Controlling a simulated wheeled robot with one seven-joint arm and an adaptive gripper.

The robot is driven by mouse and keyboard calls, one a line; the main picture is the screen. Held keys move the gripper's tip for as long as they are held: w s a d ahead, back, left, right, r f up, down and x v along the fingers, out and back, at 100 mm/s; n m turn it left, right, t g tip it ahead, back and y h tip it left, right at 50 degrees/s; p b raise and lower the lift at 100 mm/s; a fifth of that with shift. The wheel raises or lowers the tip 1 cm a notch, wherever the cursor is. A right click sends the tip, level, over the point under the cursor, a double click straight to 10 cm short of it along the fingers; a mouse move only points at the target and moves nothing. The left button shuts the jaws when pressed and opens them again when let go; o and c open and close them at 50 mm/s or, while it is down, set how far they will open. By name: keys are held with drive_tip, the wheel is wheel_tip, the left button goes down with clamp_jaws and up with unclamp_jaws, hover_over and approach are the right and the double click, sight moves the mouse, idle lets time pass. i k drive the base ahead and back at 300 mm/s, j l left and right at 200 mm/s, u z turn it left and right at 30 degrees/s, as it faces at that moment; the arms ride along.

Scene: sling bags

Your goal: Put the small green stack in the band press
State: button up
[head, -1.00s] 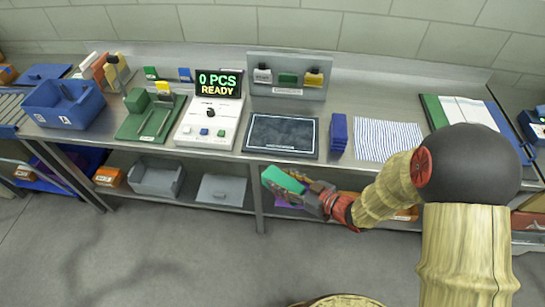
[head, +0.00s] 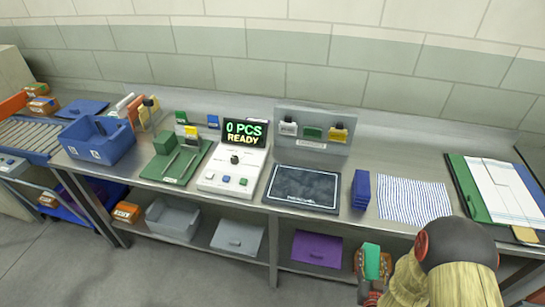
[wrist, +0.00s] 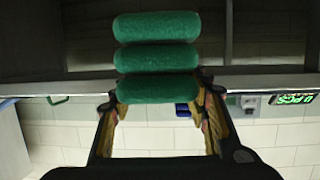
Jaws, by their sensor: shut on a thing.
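The small green stack (head: 372,261) is in my gripper (head: 368,291), in front of the bench at the lower right of the head view. In the wrist view the green stack (wrist: 156,57) shows as several rounded green layers one above another. The fingers of my gripper (wrist: 158,100) are shut on it at the layer nearest the palm. A green board (head: 180,166) with a green block and two metal rods stands on the bench at left. I cannot tell for sure whether it is the band press.
A white console (head: 232,170) with a "0 PCS READY" display (head: 244,133) stands beside the board. A dark mat (head: 303,187), a blue stack (head: 361,190) and a striped cloth (head: 413,200) lie to the right. A blue bin (head: 98,142) is at left. The bench edge lies before my gripper.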

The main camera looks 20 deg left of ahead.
sight(182, 164)
drive_tip(key=j+z, duration=0.25)
drive_tip(key=j, duration=0.2)
drive_tip(key=k+j+z, duration=0.15)
drive_tip(key=j+z, duration=0.15)
drive_tip(key=j, duration=0.15)
drive_tip(key=k+j+z, duration=0.25)
drive_tip(key=j, duration=0.15)
drive_tip(key=k+j, duration=0.15)
drive_tip(key=j, duration=0.25)
drive_tip(key=k+j+z, duration=0.1)
drive_tip(key=j, duration=0.3)
drive_tip(key=k+j, duration=0.2)
drive_tip(key=j, duration=0.2)
drive_tip(key=k+j, duration=0.15)
drive_tip(key=j, duration=0.2)
drive_tip(key=k+j+z, duration=0.1)
drive_tip(key=j, duration=0.3)
drive_tip(key=k+j, duration=0.2)
drive_tip(key=j, duration=0.15)
